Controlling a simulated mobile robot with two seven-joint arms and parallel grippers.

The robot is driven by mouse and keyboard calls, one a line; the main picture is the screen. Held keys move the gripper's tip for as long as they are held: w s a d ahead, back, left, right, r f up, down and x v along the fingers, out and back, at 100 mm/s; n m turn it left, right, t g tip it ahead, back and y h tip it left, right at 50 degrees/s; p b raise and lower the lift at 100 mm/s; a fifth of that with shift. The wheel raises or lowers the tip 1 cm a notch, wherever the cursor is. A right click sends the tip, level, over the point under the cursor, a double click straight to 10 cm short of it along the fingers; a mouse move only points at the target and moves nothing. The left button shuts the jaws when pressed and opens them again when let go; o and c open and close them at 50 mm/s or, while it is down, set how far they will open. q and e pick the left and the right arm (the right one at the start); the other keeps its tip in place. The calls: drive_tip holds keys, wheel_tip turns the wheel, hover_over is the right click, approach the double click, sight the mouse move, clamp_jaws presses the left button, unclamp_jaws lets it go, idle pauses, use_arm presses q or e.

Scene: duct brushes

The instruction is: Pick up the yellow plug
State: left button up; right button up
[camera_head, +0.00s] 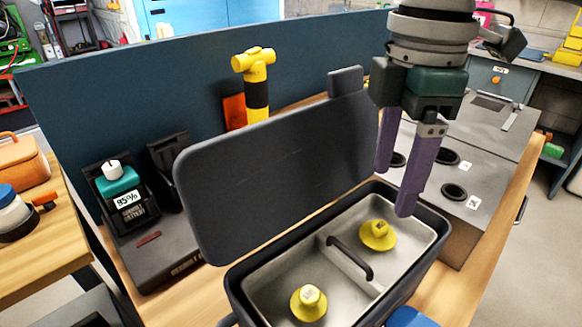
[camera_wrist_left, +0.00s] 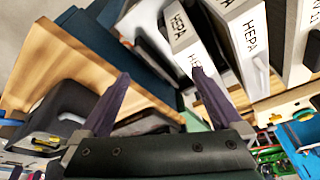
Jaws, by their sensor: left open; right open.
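Two yellow plugs lie in the metal-lined box (camera_head: 290,276) in the head view. One plug (camera_head: 378,235) is in the far right compartment, and another plug (camera_head: 309,300) is in the near left compartment. A divider with a dark handle (camera_head: 350,258) stands between them. My right gripper (camera_head: 394,191) points down with purple fingers apart and empty, above the box's far right end, higher than the far plug. My left gripper is outside the head view. In the left wrist view its purple fingers (camera_wrist_left: 160,78) are spread, with nothing held between them.
The box's dark lid (camera_head: 270,170) stands open behind it. A grey block with round holes (camera_head: 455,190) is on the right. A yellow hammer-shaped tool (camera_head: 255,85) stands behind, and a charger (camera_head: 125,195) at left. Boxes marked HEPA (camera_wrist_left: 232,45) show in the left wrist view.

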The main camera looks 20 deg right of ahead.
sight(380, 225)
wheel_tip(380, 225, down, 2)
drive_tip(key=shift+s+f, duration=0.1)
drive_tip(key=f, duration=0.4)
drive_tip(key=shift+s+a+f, duration=0.25)
drive_tip(key=shift+s+a, duration=0.05)
drive_tip(key=shift+a, duration=0.05)
drive_tip(key=shift+f, duration=0.45)
drive_tip(key=c, duration=1.1)
drive_tip(key=shift+r, duration=0.1)
drive_tip(key=shift+c, duration=0.2)
